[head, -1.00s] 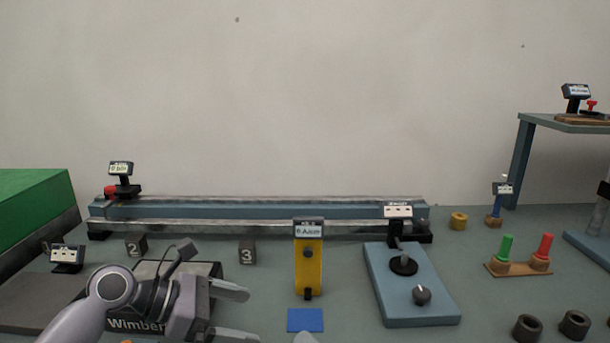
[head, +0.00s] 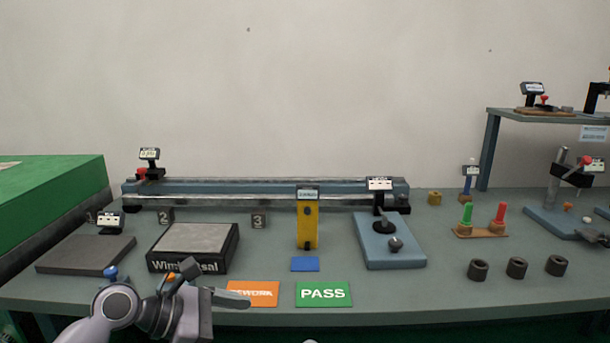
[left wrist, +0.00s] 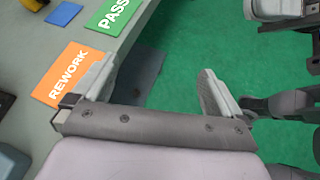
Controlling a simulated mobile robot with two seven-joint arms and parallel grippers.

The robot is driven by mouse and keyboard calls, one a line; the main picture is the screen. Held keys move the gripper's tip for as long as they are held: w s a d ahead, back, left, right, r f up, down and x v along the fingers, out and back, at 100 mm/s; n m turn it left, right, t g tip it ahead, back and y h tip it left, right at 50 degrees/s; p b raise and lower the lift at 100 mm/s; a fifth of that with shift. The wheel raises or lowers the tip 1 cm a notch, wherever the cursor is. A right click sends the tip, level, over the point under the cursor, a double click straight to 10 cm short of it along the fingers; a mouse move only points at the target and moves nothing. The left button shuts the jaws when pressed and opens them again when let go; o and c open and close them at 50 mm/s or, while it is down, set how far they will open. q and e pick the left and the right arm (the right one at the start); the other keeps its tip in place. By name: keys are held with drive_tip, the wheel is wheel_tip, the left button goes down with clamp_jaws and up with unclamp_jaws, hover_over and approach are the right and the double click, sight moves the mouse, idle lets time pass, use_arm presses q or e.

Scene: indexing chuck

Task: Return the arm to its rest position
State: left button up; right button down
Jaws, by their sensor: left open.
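My left gripper (head: 232,318) is at the front edge of the bench in the head view, in front of the orange REWORK card (head: 254,293). In the left wrist view my left gripper (left wrist: 160,88) has its two fingers wide apart with nothing between them. Below it are the green floor and the edge of the bench. One finger overlaps the REWORK card (left wrist: 72,72) in that view; I cannot tell whether it touches.
The bench (head: 400,297) carries a green PASS card (head: 323,294), a Wimbersal block (head: 195,247), a yellow post (head: 307,226), a blue base with a knob (head: 395,250) and several dark rings (head: 517,268). A green box (head: 50,205) stands left. Floor beyond the front edge is open.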

use_arm(q)
drive_tip(key=s+a+f+m+t+y, duration=0.15)
drive_tip(key=f+m, duration=0.25)
drive_tip(key=f, duration=0.4)
drive_tip(key=s+a+f+m+t+y, duration=0.1)
drive_tip(key=s+f+m+t+y, duration=0.2)
drive_tip(key=f+m, duration=0.35)
use_arm(e)
drive_tip(key=s+d+f+n+g+h, duration=0.2)
drive_tip(key=d+f+h, duration=0.4)
drive_tip(key=f, duration=0.8)
use_arm(q)
drive_tip(key=s+a+f+m+t+y, duration=0.1)
drive_tip(key=s+a+f+m+y, duration=0.1)
drive_tip(key=s+f+m, duration=0.3)
drive_tip(key=s+a+f+m+y, duration=0.2)
drive_tip(key=s+a+f+m, duration=0.2)
drive_tip(key=s+m, duration=0.3)
drive_tip(key=s+f, duration=0.1)
drive_tip(key=s, duration=0.2)
drive_tip(key=shift+s+a+t+y, duration=0.35)
drive_tip(key=shift+a, duration=0.05)
use_arm(e)
drive_tip(key=s+d+f+n+g+h, duration=0.3)
drive_tip(key=s+d+f+h, duration=0.1)
drive_tip(key=s+d+f, duration=0.6)
wheel_tip(320, 180, down, 3)
drive_tip(key=shift+d+f+h, duration=0.15)
drive_tip(key=shift+d+h, duration=0.25)
drive_tip(key=shift+d, duration=0.85)
